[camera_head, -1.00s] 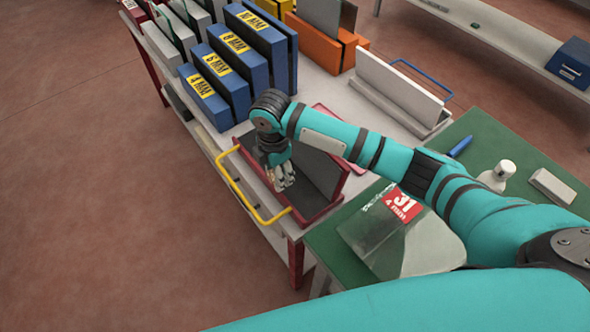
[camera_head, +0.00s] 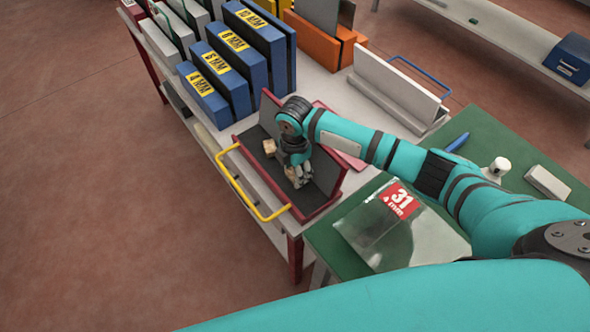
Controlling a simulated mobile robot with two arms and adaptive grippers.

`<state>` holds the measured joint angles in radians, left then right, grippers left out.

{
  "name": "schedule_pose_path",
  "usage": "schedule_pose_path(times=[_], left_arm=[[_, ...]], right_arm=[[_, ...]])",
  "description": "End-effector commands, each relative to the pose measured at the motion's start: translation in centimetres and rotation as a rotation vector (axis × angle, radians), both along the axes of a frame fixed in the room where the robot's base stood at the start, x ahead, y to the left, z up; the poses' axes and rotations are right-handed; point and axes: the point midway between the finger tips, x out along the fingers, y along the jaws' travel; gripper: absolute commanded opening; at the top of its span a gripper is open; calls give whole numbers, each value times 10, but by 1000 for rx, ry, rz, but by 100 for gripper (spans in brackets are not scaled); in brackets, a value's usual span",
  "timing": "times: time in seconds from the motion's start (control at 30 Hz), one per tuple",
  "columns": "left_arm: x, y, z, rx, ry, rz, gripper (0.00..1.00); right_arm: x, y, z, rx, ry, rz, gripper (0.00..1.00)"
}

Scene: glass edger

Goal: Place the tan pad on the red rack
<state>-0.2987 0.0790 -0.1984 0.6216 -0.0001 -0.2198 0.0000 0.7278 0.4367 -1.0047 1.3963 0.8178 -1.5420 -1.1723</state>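The tan pad (camera_head: 269,147) is a small light block on the dark grey floor of the red rack (camera_head: 317,216), toward its far left end. The rack is a red-rimmed tray with a tall grey back plate and a yellow handle along its front. My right gripper (camera_head: 298,181) points down over the rack, to the right of the pad and apart from it. Its fingers look spread, with nothing seen between them. My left gripper is not in view.
Blue racks (camera_head: 219,78) with yellow labels stand behind the red rack. A white rack (camera_head: 396,92) and an orange rack (camera_head: 311,41) stand farther back. A green mat (camera_head: 325,240) at right holds a glass sheet with a red label (camera_head: 399,201), a white bottle and a pale block.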

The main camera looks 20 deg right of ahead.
Motion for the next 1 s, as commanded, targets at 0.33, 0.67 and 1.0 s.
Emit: schedule_pose_path(times=[0.33, 0.67, 1.0], left_arm=[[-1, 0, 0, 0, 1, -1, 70], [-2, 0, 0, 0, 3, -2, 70], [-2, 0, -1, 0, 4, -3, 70]], right_arm=[[0, 0, -2, 0, 1, 0, 70], [1, 0, 11, 2, -2, 0, 70], [1, 1, 82, 2, -3, 1, 70]])
